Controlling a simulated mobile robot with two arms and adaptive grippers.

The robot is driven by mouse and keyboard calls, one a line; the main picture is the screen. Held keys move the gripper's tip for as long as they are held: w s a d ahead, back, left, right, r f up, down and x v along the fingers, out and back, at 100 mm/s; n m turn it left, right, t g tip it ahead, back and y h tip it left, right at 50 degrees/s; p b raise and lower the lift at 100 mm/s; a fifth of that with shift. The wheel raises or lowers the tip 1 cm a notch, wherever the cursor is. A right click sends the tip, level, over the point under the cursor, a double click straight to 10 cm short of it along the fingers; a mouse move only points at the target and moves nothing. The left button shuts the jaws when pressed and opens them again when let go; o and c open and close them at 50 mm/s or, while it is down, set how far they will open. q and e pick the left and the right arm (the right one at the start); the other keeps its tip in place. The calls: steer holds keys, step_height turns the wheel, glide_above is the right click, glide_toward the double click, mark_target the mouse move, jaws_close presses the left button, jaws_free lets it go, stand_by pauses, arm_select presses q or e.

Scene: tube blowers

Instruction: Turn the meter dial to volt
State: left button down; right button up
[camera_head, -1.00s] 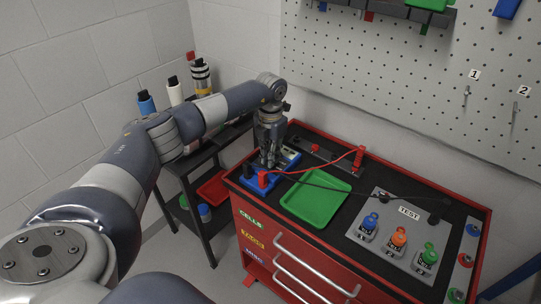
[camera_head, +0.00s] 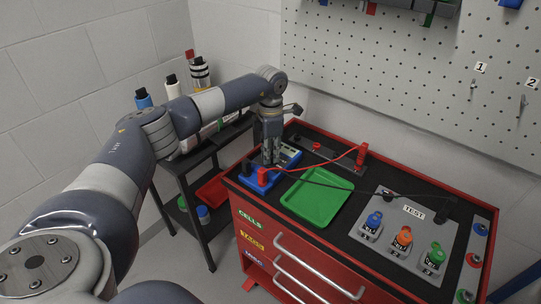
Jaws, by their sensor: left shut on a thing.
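The blue meter (camera_head: 259,181) lies on the black top of the red tool cabinet, at its left end. A red lead and a black lead run from plugs at its near edge. My left gripper (camera_head: 269,160) comes down onto the meter from above and is shut on the meter dial, which its fingers hide. The dial's setting cannot be seen. My right gripper is not in view.
A green tray (camera_head: 316,199) lies right of the meter, with the black lead crossing it. A TEST board (camera_head: 408,226) with several coloured cells is further right. A black shelf cart (camera_head: 189,168) with bottles stands left. A pegboard (camera_head: 400,80) is behind.

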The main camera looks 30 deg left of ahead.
arm_select(q)
steer(key=shift+m, duration=0.6)
steer(key=c, duration=1.6)
jaws_free()
steer(key=shift+c, duration=0.2)
step_height(320, 180, up, 12)
